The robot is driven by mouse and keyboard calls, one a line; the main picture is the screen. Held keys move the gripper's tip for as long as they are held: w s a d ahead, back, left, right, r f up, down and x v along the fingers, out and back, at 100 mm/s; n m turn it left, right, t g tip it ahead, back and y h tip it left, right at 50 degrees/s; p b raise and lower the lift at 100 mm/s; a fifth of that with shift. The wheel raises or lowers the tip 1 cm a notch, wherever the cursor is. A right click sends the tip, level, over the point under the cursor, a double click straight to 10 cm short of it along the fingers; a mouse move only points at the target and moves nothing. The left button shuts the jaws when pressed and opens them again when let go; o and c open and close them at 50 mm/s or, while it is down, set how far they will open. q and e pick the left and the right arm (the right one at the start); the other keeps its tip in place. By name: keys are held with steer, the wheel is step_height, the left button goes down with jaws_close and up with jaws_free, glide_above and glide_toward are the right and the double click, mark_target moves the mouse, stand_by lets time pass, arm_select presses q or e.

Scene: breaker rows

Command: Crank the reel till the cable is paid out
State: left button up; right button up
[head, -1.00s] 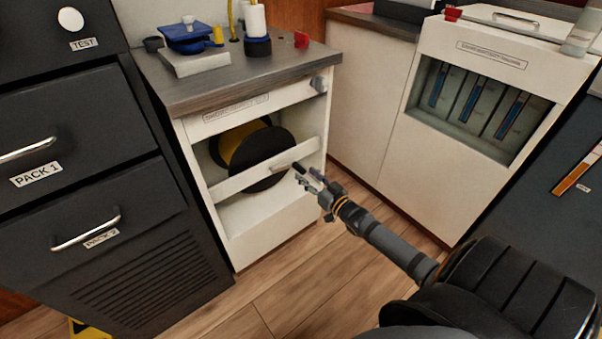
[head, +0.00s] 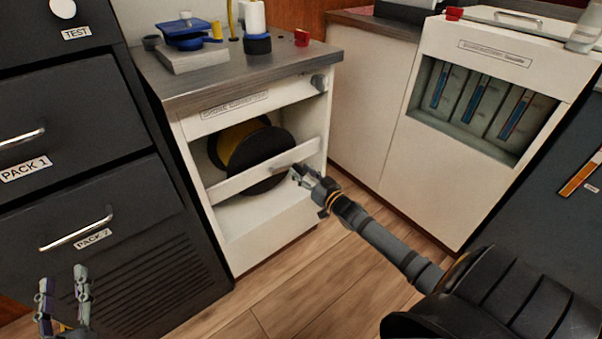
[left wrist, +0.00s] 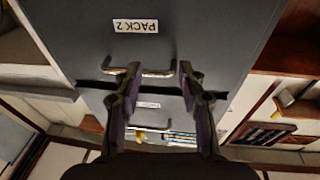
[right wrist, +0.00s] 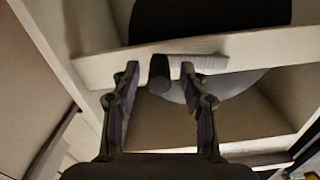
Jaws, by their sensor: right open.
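The cable reel (head: 262,158), a black disc with yellow cable behind it, sits in the open bay of the white cabinet, behind a white crossbar (head: 232,184). The grey crank arm (right wrist: 200,61) lies in front of the crossbar, and its dark handle (right wrist: 160,73) points toward my right wrist camera. My right gripper (head: 301,174) is open at the crank; in the right wrist view its fingers (right wrist: 160,72) stand on either side of the handle. Whether they touch it I cannot tell. My left gripper (head: 62,275) is open and empty in front of the black drawers, low at the left.
The black drawer unit (head: 75,150) with bar handles stands left of the reel cabinet. On the cabinet top (head: 215,85) are a blue device (head: 186,37), a white-and-blue cylinder (head: 257,28) and a red piece (head: 302,38). A white cabinet with blue-striped units (head: 478,100) stands right. Floor between is clear.

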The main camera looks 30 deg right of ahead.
steer(key=shift+w+b, duration=0.4)
steer(key=shift+w, duration=0.1)
arm_select(q)
step_height(320, 180, up, 9)
steer(key=s+t, duration=0.1)
steer(key=t, duration=0.3)
steer(key=shift+s+m+h, duration=0.3)
steer(key=shift+s, duration=0.05)
arm_select(e)
jaws_close()
arm_select(q)
steer(key=shift+r, duration=0.1)
